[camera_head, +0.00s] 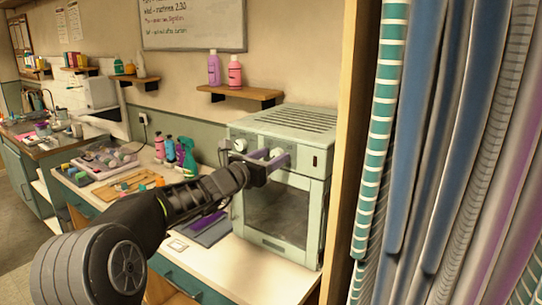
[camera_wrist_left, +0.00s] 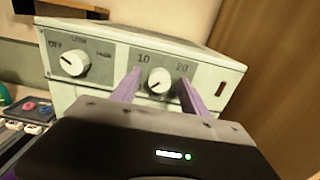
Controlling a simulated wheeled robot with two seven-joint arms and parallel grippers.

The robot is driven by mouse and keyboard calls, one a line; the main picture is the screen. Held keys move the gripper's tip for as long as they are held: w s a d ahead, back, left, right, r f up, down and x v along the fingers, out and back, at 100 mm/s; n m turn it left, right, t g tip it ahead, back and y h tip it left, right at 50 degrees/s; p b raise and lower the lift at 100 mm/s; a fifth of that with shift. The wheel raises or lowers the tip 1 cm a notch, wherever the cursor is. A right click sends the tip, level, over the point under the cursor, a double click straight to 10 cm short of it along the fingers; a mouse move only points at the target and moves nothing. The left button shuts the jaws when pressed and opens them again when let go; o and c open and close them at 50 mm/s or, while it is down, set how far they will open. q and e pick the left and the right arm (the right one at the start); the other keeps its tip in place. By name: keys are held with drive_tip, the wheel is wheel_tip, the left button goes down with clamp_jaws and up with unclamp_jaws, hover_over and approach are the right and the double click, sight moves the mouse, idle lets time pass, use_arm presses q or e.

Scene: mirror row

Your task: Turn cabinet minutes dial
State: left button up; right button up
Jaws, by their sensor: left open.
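The cabinet (camera_head: 283,119) is a pale green box with a vented top and a dark glass door, standing on the counter. Its front panel has two white knobs. The minutes dial (camera_wrist_left: 159,80), marked 10 and 20, is the right one in the left wrist view; its pointer mark is tilted. The other dial (camera_wrist_left: 74,63), marked OFF, is to its left. My left gripper (camera_head: 272,158) is open in front of the panel. In the left wrist view its purple fingers stand on either side of the minutes dial; I cannot tell whether they touch it. My right gripper is not in view.
Spray bottles (camera_head: 189,157) and a clear tray of items (camera_head: 103,161) stand on the counter to the left. A wall shelf (camera_head: 240,93) with two bottles is above. Striped and blue hanging cloths (camera_head: 410,130) and a wooden post (camera_head: 345,130) close off the right side.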

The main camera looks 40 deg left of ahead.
use_arm(q)
drive_tip(key=shift+c, duration=0.5)
clamp_jaws()
drive_tip(key=shift+f+m+b, duration=0.2)
drive_tip(key=shift+m+b, duration=0.4)
drive_tip(key=shift+b, duration=0.6)
drive_tip(key=shift+d+m+b, duration=0.2)
drive_tip(key=shift+m+b, duration=7.85)
drive_tip(key=shift+m, duration=0.25)
